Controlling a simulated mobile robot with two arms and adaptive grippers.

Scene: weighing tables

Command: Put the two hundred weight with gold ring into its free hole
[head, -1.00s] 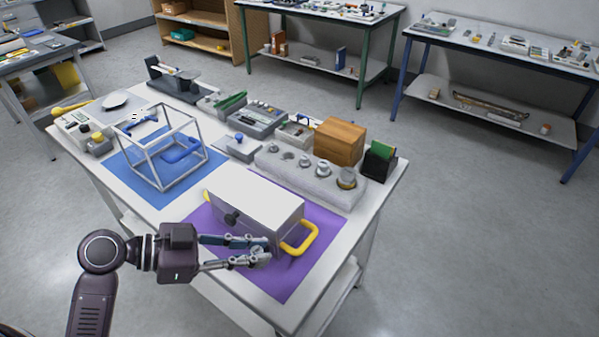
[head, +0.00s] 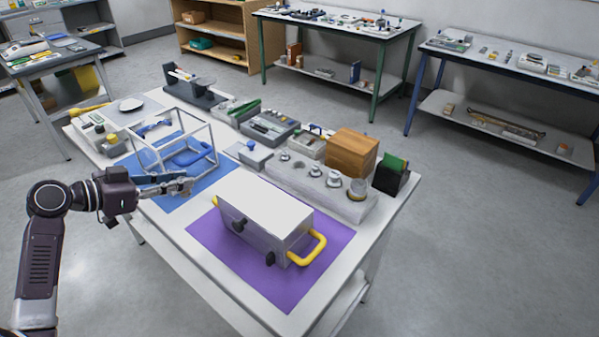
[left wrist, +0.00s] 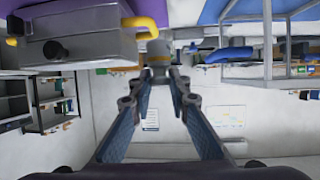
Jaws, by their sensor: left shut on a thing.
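My left gripper (head: 183,186) is at the left of the table, by the front of the wire-frame cube and over the blue mat's edge. It is shut on a small metal weight, which shows between the fingertips in the left wrist view (left wrist: 157,52). The fingers partly hide the weight; a yellowish band shows near its upper end in that view. The pale weight block (head: 315,187) stands at the right rear of the table, with several grey metal weights in a row. Which hole is free is too small to tell. My right gripper is out of view.
A grey box (head: 264,208) with yellow handles stands on the purple mat (head: 205,235), between my gripper and the block. The wire-frame cube (head: 213,135) is close behind the gripper. A wooden box (head: 352,154) and a dark green-topped holder (head: 391,177) stand behind the block.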

